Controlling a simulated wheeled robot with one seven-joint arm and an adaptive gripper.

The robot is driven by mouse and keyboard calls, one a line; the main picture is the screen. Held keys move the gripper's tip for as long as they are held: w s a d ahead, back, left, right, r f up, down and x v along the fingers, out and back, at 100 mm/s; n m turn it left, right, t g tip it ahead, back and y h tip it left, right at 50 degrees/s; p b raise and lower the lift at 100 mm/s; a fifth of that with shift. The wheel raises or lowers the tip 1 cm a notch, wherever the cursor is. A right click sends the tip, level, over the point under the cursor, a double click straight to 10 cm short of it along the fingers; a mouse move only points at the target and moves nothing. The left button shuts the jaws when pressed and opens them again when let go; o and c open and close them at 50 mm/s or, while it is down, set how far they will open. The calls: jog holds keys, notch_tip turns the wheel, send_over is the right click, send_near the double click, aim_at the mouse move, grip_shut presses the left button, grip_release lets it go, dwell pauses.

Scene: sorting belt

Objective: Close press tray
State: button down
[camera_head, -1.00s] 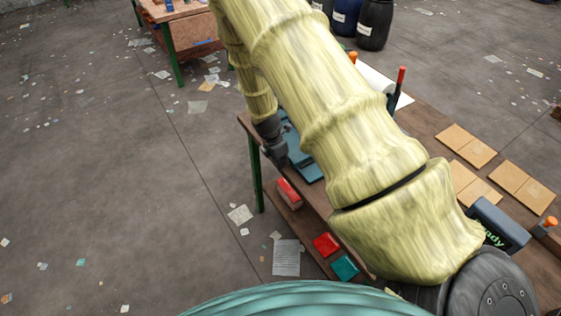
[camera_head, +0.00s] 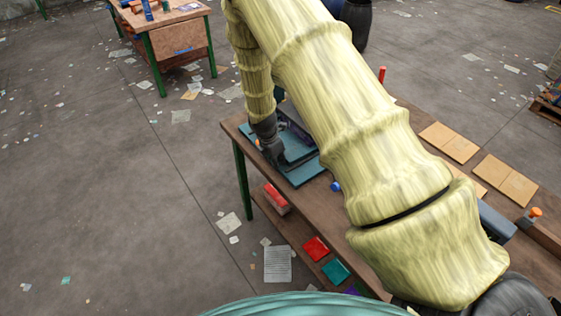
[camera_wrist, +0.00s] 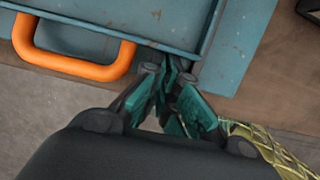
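The press tray is a blue-teal metal tray (camera_head: 305,172) at the near edge of the workbench, partly hidden behind my arm in the head view. In the wrist view its front wall (camera_wrist: 120,28) runs across the top, with an orange loop handle (camera_wrist: 75,68) at the left. My gripper (camera_wrist: 168,72) has its teal-padded fingers drawn together at the tips, with nothing visible between them. The tips are at the tray's front edge, right of the handle; I cannot tell whether they touch. In the head view my gripper (camera_head: 275,157) points down at the tray.
The wooden workbench (camera_head: 335,207) holds several tan boards (camera_head: 448,142) at the right and a red-topped upright piece (camera_head: 382,75) behind my arm. Red (camera_head: 316,248) and teal (camera_head: 336,271) pieces lie on its lower shelf. The floor at left is open with scattered paper.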

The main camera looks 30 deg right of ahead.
jog(key=shift+d+r, duration=0.1)
jog(key=shift+r, duration=0.05)
jog(key=shift+a, duration=0.3)
jog(key=a, duration=0.3)
jog(key=shift+s+a+r, duration=0.1)
jog(key=shift+s+a, duration=0.1)
jog(key=shift+a, duration=0.1)
jog(key=b+v, duration=0.2)
jog(key=v, duration=0.7)
jog(key=shift+r+b, duration=0.25)
jog(key=shift+b, duration=0.15)
jog(key=s+a+f+m+y+b, duration=0.15)
jog(key=s+f+m, duration=0.25)
jog(key=s+f, duration=0.5)
jog(key=s+a+f+m+y+p, duration=0.1)
jog(key=s+a+f+m, duration=0.25)
jog(key=s+f, duration=0.55)
jog(key=s+f+m, duration=0.2)
jog(key=s+m, duration=0.2)
jog(key=s, duration=0.3)
jog(key=s+f+m+b, duration=0.1)
jog(key=s+f+m, duration=0.2)
jog(key=s, duration=0.5)
jog(key=s+f+m, duration=0.3)
jog(key=s+m, duration=0.2)
jog(key=s, duration=0.3)
jog(key=shift+f+m, duration=0.2)
jog(key=shift+m, duration=0.15)
